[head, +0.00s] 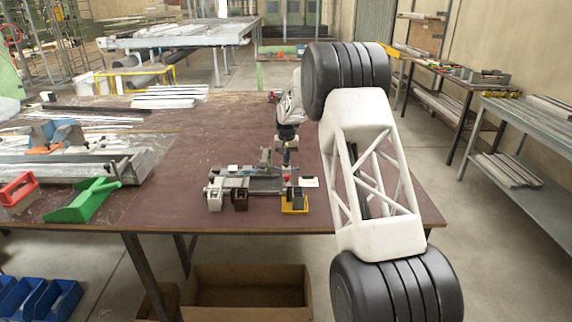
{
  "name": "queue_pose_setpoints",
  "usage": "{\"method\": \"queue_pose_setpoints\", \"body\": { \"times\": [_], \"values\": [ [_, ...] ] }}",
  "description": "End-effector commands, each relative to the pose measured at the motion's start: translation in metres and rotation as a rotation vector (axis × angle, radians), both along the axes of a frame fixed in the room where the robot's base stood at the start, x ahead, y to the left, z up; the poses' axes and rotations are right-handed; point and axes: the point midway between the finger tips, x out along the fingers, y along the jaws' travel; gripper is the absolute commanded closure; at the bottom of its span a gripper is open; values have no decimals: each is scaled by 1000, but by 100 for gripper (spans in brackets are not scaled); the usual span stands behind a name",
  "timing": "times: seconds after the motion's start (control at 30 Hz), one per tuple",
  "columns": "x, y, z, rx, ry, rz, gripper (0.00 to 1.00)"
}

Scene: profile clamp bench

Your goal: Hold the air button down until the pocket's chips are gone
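A small grey clamp fixture (250,182) stands near the front edge of the brown bench. A yellow block (295,205) with a darker top sits at its front right; I cannot tell whether this is the air button. The pocket and any chips are too small to make out. My gripper (287,160) points down over the right rear part of the fixture. Its fingers are tiny here, and I cannot tell whether they are open, what is between them, or whether they touch anything.
A green holder (85,203) and a red frame (18,190) lie on the left of the bench (190,150), by long metal profiles (70,167). A cardboard box (247,290) stands below the front edge. My white arm link covers the bench's right part.

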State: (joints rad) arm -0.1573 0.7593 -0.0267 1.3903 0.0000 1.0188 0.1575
Motion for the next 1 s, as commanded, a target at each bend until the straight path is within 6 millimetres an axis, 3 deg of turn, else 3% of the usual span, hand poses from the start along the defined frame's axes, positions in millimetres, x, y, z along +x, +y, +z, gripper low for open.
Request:
{"method": "queue_pose_setpoints", "body": {
  "times": [1.0],
  "values": [
    [0, 0, -12, 0, 1, 0, 100]
  ]
}}
